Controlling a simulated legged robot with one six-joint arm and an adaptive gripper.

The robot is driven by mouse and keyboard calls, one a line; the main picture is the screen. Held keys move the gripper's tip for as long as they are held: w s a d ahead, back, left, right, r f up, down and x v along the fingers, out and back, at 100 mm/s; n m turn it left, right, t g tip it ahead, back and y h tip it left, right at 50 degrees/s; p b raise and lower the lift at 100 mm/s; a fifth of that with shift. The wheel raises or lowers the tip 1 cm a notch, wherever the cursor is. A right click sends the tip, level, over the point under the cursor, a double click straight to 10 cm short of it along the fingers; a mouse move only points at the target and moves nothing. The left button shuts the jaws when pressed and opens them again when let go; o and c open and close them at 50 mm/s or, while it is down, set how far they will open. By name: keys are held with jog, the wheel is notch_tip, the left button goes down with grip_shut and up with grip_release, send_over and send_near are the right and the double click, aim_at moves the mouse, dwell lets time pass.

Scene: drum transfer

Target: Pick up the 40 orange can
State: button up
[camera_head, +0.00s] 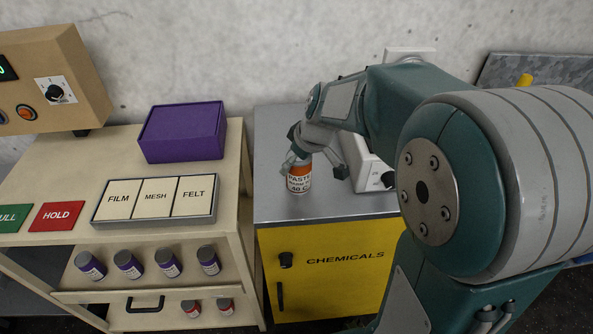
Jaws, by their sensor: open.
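The orange and white can (299,179) stands upright on the grey top (272,140) of the chemicals cabinet. Its label reads PASTE and 40 C, with part of the text too small to read. My gripper (306,158) is at the can's upper part, coming in from above and behind. One finger shows at the can's upper left and another part of the gripper is to its right. The jaws are open. Whether the fingers touch the can cannot be told, and the can's top is partly hidden by the gripper.
A white device (366,165) stands just right of the can, partly behind my arm. To the left, a beige bench holds a purple box (182,131) and a FILM, MESH, FELT tray (155,219). Purple-labelled jars (168,262) stand on its lower shelf. The cabinet top's front left is clear.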

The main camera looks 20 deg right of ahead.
jog(key=shift+w+d+f, duration=0.15)
jog(key=shift+w+f, duration=0.1)
jog(key=shift+f, duration=0.4)
jog(key=c, duration=1.1)
jog(key=shift+r, duration=0.15)
